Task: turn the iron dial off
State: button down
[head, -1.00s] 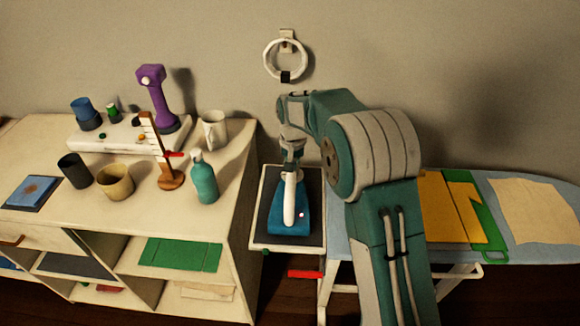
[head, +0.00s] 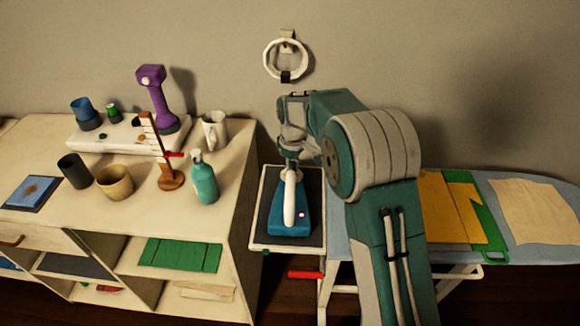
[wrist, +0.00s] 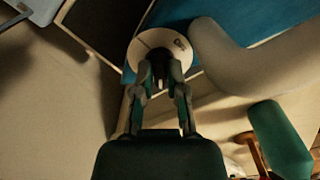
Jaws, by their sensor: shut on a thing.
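The iron (head: 275,220) is blue with a white handle (head: 289,205) and lies on a dark rest board. A small pinkish light (head: 301,215) shows on its right side. The white round dial (wrist: 143,46) with dark markings is in the wrist view, beside the iron's blue body (wrist: 265,50). My gripper (wrist: 160,80) is shut on the dial's small central part, which the fingertips mostly hide. In the head view my gripper (head: 290,162) is at the iron's far end, and its fingertips and the dial cannot be made out.
The pale-rimmed rest board (head: 258,236) stands between a shelf unit (head: 225,170) and the ironing board (head: 500,185). A teal bottle (head: 204,182) stands near the shelf's right edge. A white ring (head: 265,60) hangs on the wall behind. A red bar (head: 305,274) is below the rest board.

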jog(key=n, duration=1.2)
jog(key=shift+n, duration=0.4)
jog(key=n, duration=1.2)
jog(key=shift+d, duration=0.1)
jog(key=c, duration=0.7)
grip_release()
